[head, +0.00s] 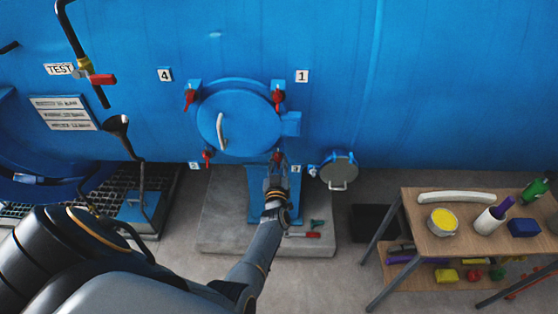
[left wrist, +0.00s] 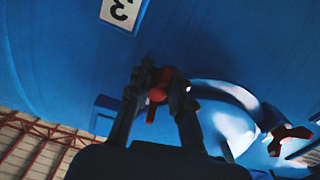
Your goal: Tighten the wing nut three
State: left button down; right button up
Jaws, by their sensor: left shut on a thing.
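The blue round autoclave door (head: 238,118) is closed on the blue vessel wall, with red wing nuts around its rim. My left gripper (head: 277,164) is at the lower right of the door, its arm reaching up from below. It is shut on a red wing nut (left wrist: 157,94), which shows between the fingers in the left wrist view. A white label (left wrist: 121,10) beside that nut reads 3, turned over in this view. The other wing nuts are at upper left (head: 189,96), upper right (head: 278,97) and lower left (head: 208,155). My right gripper is not in view.
A small round grey hatch (head: 339,169) is right of the gripper. A red-handled tool (head: 303,235) lies on the concrete plinth (head: 225,222). A wooden table (head: 415,207) with containers stands at right. A pipe with a red valve handle (head: 103,79) is at left.

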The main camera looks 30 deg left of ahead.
pick_arm(q)
jog(key=shift+m, duration=0.9)
jog(key=shift+s, duration=0.1)
jog(key=c, duration=1.5)
grip_release()
